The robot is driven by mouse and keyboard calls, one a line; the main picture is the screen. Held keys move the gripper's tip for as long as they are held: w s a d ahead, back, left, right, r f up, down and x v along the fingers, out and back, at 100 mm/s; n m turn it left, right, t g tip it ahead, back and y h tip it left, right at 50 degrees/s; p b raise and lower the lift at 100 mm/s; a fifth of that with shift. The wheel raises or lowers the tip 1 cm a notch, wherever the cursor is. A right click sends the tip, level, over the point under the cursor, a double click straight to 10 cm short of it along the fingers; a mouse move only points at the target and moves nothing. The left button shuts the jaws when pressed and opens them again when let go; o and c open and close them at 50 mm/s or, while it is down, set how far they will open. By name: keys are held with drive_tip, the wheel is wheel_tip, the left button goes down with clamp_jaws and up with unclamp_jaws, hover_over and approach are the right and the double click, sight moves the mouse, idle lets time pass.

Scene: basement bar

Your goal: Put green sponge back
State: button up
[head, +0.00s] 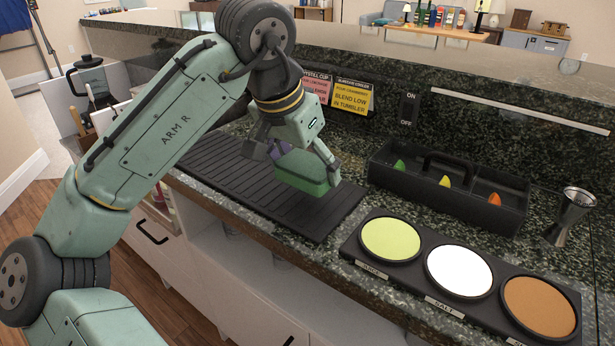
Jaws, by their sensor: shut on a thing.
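The green sponge (302,170) is between the fingers of my gripper (305,168), over the right part of the black ribbed bar mat (235,175). My gripper is shut on the sponge and points down and to the right. Part of the sponge is hidden behind the fingers. I cannot tell whether its underside touches the mat. A small purple thing (281,149) shows just behind the gripper, mostly hidden.
A black caddy (447,208) with green, yellow and orange pieces stands right of the mat. A rimmer tray (411,268) with three round wells lies in front of it. A metal jigger (572,213) stands at far right. A raised granite ledge runs behind.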

drive_tip(key=shift+w+d+f, duration=0.1)
drive_tip(key=shift+w+f, duration=0.05)
drive_tip(key=shift+f, duration=0.75)
drive_tip(key=shift+w+d+f, duration=0.1)
drive_tip(key=shift+f, duration=0.8)
drive_tip(key=shift+f, duration=0.15)
drive_tip(key=o, duration=1)
drive_tip(key=shift+r, duration=0.3)
drive_tip(key=v, duration=1.2)
drive_tip(key=shift+w, duration=0.1)
